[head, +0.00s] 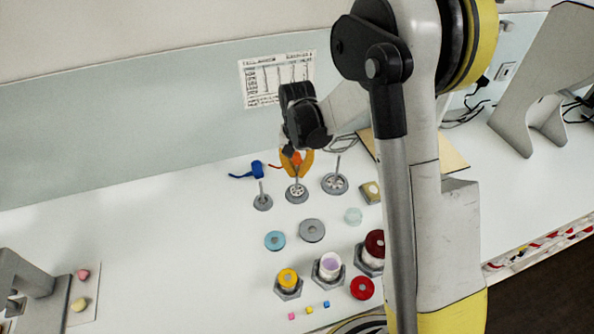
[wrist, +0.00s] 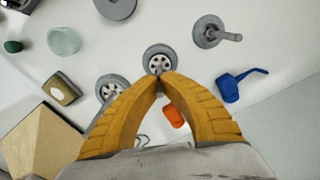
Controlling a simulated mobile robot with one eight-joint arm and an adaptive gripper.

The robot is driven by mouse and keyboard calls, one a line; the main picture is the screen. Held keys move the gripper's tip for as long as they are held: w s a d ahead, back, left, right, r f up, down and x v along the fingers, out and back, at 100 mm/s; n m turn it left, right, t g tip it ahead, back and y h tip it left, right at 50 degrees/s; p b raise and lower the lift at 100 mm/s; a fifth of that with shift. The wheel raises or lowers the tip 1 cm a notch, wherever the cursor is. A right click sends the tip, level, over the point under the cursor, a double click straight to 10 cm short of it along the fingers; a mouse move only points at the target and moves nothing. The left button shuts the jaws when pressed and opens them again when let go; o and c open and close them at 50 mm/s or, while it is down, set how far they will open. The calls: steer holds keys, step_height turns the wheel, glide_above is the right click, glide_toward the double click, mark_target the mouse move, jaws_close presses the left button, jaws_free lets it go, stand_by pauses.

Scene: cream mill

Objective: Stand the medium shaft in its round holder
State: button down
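My gripper (wrist: 160,82) has yellow-orange fingers, and their tips come together over the middle round holder (wrist: 158,59), a grey disc with a pale spoked centre. The head view shows the same holder (head: 297,195) directly under my gripper (head: 296,175). A short grey length of the medium shaft (head: 296,184) shows between the fingertips and this holder, and the fingers appear shut on it. It looks roughly upright. Its lower end is at the holder's centre, but I cannot tell whether it is fully seated. Its upper part is hidden by the fingers.
A smaller shaft stands in the left holder (head: 262,203). A blue scoop (wrist: 229,87) and an orange scoop (wrist: 173,115) lie behind. Jars, lids and small cubes are in front.

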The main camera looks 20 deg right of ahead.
steer(key=shift+f+b, duration=0.5)
steer(key=shift+f, duration=0.2)
steer(key=c, duration=0.9)
jaws_free()
steer(key=shift+c, duration=0.2)
steer(key=shift+r, duration=0.1)
steer(key=shift+r+p, duration=2)
steer(key=shift+r, duration=1.45)
